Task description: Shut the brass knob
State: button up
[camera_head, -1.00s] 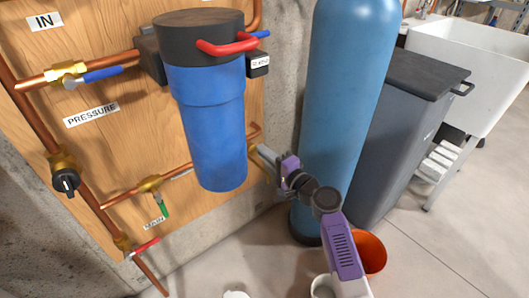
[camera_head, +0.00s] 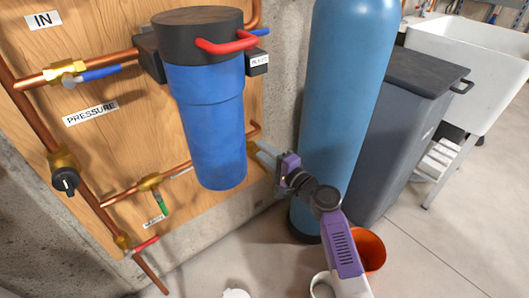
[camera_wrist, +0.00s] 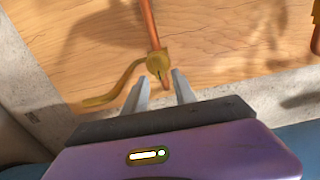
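In the wrist view, a brass fitting (camera_wrist: 157,62) with a rounded body sits at the end of a copper pipe on the wooden panel. A curved brass arm runs from it to the lower left. I cannot tell which part turns as the knob. In the head view my gripper (camera_head: 262,156) is beside the blue filter housing's lower right, pointing at the panel; the housing and fingers hide most of the fitting there.
The blue filter housing (camera_head: 207,125) hangs just left of my gripper. A tall blue tank (camera_head: 348,100) stands close on the right. An orange bucket (camera_head: 371,252) is on the floor by my arm. A black knob (camera_head: 65,179) and a red-handled valve (camera_head: 145,245) are at the left.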

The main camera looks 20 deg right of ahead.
jog(key=p+v, duration=0.1)
jog(key=v, duration=0.7)
jog(key=shift+p, duration=0.35)
jog(key=shift+w, duration=0.1)
